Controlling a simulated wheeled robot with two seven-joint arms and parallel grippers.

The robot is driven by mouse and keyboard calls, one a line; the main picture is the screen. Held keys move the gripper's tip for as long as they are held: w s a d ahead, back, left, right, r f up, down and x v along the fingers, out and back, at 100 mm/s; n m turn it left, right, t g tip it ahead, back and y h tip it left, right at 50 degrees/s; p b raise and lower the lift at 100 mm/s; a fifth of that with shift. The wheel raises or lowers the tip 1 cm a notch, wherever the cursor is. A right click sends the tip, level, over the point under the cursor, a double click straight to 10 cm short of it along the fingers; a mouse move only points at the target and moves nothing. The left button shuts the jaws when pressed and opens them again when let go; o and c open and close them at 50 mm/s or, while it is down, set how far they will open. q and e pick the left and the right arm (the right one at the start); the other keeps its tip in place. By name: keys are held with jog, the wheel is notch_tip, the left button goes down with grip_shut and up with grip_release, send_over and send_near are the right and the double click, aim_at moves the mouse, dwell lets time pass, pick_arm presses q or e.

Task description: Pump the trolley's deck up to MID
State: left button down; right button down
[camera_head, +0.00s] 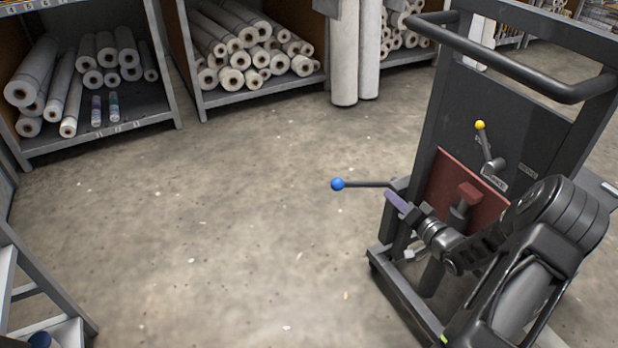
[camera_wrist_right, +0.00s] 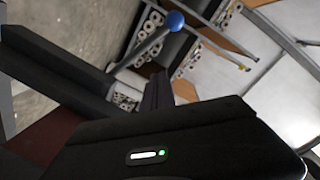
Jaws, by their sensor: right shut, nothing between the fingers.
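The trolley (camera_head: 522,115) stands at the right of the head view, with a dark upright panel and a black push bar. A lever with a blue ball (camera_head: 338,184) sticks out to the left from its frame; the ball also shows in the wrist view (camera_wrist_right: 175,20). A shorter lever with a yellow ball (camera_head: 480,125) sits on the panel, pointing up. My right gripper (camera_head: 396,201) is shut and empty just below the blue-ball lever's shaft, near the frame. I cannot tell whether it touches the shaft. I cannot make out the deck. My left gripper is out of view.
A red plate (camera_head: 466,192) with a block on it sits low on the trolley, close to my right forearm. Shelves of rolls (camera_head: 255,50) stand at the back. A grey stepped frame (camera_head: 45,290) is at the left. The middle floor is clear.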

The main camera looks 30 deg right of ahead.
jog(key=shift+w+a+r+m+t+y, duration=0.2)
jog(key=shift+a+r+m+t+y, duration=0.1)
jog(key=shift+a+r, duration=0.15)
jog(key=shift+w+a+r+m+t+y, duration=0.2)
jog(key=shift+a+r+y, duration=0.1)
jog(key=shift+a+r, duration=0.15)
jog(key=b, duration=0.3)
send_over(353, 183)
jog(key=s, duration=0.3)
jog(key=f, duration=0.1)
jog(key=shift+w+a+f, duration=0.2)
jog(key=shift+a+f, duration=0.7)
jog(key=shift+a, duration=0.2)
jog(key=shift+b, duration=0.3)
